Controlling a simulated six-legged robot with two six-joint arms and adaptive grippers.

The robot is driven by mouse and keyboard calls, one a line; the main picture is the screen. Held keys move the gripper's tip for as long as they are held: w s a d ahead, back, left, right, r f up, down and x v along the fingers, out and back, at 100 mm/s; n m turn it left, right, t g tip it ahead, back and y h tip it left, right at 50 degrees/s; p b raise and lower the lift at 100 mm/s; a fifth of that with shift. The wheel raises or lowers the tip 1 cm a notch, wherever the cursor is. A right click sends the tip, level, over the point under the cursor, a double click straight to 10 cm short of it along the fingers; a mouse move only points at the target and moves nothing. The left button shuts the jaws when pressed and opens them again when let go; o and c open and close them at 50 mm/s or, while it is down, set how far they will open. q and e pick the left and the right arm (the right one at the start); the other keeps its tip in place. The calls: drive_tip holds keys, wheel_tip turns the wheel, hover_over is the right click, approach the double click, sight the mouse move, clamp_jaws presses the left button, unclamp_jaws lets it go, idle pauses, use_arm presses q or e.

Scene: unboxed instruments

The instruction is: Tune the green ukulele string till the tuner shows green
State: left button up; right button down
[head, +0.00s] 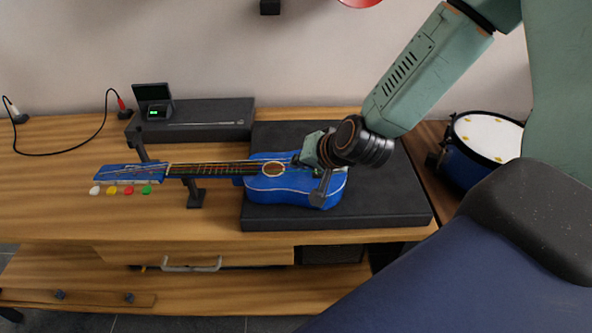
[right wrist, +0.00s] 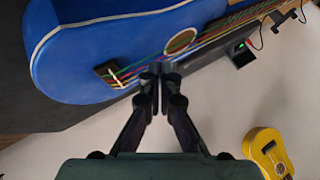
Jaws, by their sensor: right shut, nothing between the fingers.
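The blue ukulele (head: 262,188) lies flat with its neck to the left and its headstock (head: 128,172) at the far left. White, yellow, red and green (head: 146,190) tuning pegs line the headstock's near edge. Its coloured strings (right wrist: 200,42) run past the sound hole (right wrist: 180,40) in the right wrist view. The small tuner (head: 153,106) behind the neck has a lit green patch on its screen. My right gripper (head: 296,160) is over the body near the strings, between bridge and sound hole; its fingers (right wrist: 160,76) are shut and empty. Contact with a string cannot be told. My left gripper is out of view.
A dark pad (head: 385,208) lies under the ukulele's body, and a black stand (head: 195,194) holds the neck. A dark flat case (head: 215,114) is behind. A blue drum (head: 490,140) stands right. A yellow ukulele (right wrist: 268,152) shows in the wrist view. The tabletop's left front is clear.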

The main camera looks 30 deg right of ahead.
drive_tip(key=shift+f, duration=0.25)
drive_tip(key=shift+f+b, duration=0.1)
drive_tip(key=shift+b, duration=0.2)
idle(0.4)
drive_tip(key=shift+w+r+p, duration=0.15)
drive_tip(key=shift+r+p, duration=0.55)
drive_tip(key=shift+r, duration=0.1)
wheel_tip(320, 180, up, 5)
drive_tip(key=p, duration=0.5)
idle(1.7)
